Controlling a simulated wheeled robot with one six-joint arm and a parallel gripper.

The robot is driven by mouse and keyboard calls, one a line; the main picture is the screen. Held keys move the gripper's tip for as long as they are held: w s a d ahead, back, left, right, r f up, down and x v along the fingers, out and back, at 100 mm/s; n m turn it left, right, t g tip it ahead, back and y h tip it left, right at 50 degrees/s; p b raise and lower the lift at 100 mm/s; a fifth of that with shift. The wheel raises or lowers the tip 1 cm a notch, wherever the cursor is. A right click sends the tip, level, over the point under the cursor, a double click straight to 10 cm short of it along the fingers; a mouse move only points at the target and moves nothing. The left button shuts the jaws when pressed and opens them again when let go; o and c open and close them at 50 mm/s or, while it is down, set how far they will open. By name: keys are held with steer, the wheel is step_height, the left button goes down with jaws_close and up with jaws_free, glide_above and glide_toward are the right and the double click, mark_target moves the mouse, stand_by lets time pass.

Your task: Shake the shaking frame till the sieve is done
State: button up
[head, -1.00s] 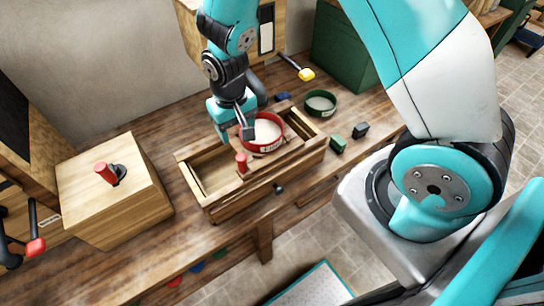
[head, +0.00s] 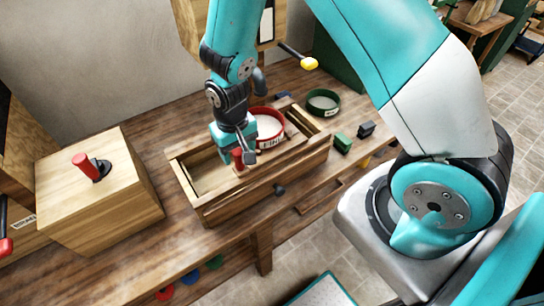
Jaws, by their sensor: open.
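The shaking frame is a long open wooden trough (head: 235,205) on the workbench. A red-rimmed round sieve (head: 277,138) with pale contents sits in its right part, partly hidden by my arm. A red upright handle (head: 237,157) stands by the trough's middle. My gripper (head: 246,155) is open, pointing down, with its fingers at the red handle. Whether the fingers touch the handle cannot be told. A dark knob (head: 280,190) is on the trough's front side.
A wooden box (head: 95,190) with a red-handled lever (head: 86,162) stands left on the bench (head: 185,235). A green-rimmed sieve (head: 323,102), a green block (head: 342,142) and a dark block (head: 366,129) lie right of the trough. A yellow-ended tool (head: 308,63) is behind.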

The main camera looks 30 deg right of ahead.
steer(key=c, duration=0.8)
steer(key=a, duration=1.4)
steer(key=shift+a, duration=0.25)
steer(key=d, duration=0.9)
steer(key=shift+d, duration=0.35)
steer(key=shift+a, duration=0.1)
steer(key=a, duration=0.9)
steer(key=shift+a, duration=0.3)
